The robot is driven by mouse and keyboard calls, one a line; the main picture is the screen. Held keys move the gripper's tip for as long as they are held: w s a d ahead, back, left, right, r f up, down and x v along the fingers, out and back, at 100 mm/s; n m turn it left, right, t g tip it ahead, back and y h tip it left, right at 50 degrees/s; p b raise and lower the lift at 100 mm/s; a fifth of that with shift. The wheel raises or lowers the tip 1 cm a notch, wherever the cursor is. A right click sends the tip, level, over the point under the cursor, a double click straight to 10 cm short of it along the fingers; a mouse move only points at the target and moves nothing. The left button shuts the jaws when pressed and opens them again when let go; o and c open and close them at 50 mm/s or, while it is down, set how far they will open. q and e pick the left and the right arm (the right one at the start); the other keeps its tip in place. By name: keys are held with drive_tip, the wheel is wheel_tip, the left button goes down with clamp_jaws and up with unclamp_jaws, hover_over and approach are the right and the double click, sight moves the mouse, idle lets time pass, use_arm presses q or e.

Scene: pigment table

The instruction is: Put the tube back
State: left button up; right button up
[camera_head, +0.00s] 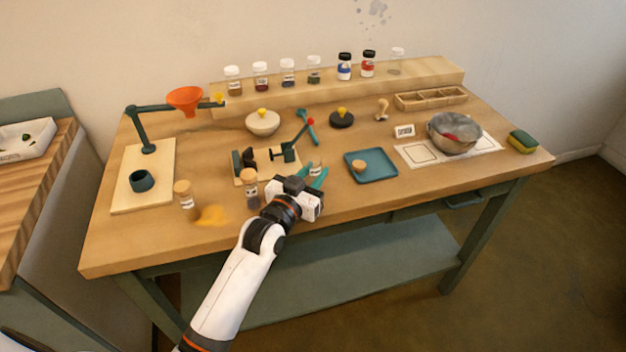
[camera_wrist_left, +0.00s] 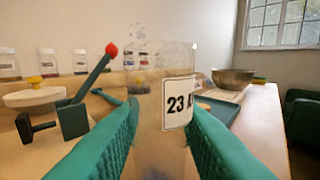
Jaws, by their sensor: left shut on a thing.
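My left gripper (camera_head: 316,180), with teal fingers, is shut on a clear glass tube (camera_head: 315,168) near the table's front middle. In the left wrist view the tube (camera_wrist_left: 160,105) stands upright between the fingers, open at the top, with a white label reading "23 A" and more that is cut off. The clamp-like stand (camera_head: 280,155) with a red-knobbed lever is just left of and behind the gripper; it also shows in the left wrist view (camera_wrist_left: 74,118). The tube's lower end is hidden in the head view. My right gripper is out of view.
Two corked vials (camera_head: 251,188) (camera_head: 186,200) stand left of the gripper, by spilled yellow powder (camera_head: 212,216). A teal tray (camera_head: 380,175) holding a cork (camera_head: 359,166) is to the right. A metal bowl (camera_head: 437,140) stands farther right. Several jars line the back shelf (camera_head: 430,77).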

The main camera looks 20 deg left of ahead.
use_arm(q)
drive_tip(key=shift+f, duration=0.7)
drive_tip(key=o, duration=1)
drive_tip(key=shift+f, duration=0.15)
drive_tip(key=shift+c, duration=0.2)
drive_tip(key=shift+s, duration=0.2)
drive_tip(key=s+a, duration=0.2)
drive_tip(key=s, duration=0.9)
drive_tip(key=shift+s+a+r+b, duration=0.15)
drive_tip(key=shift+s+r+b, duration=0.05)
drive_tip(key=shift+b, duration=0.15)
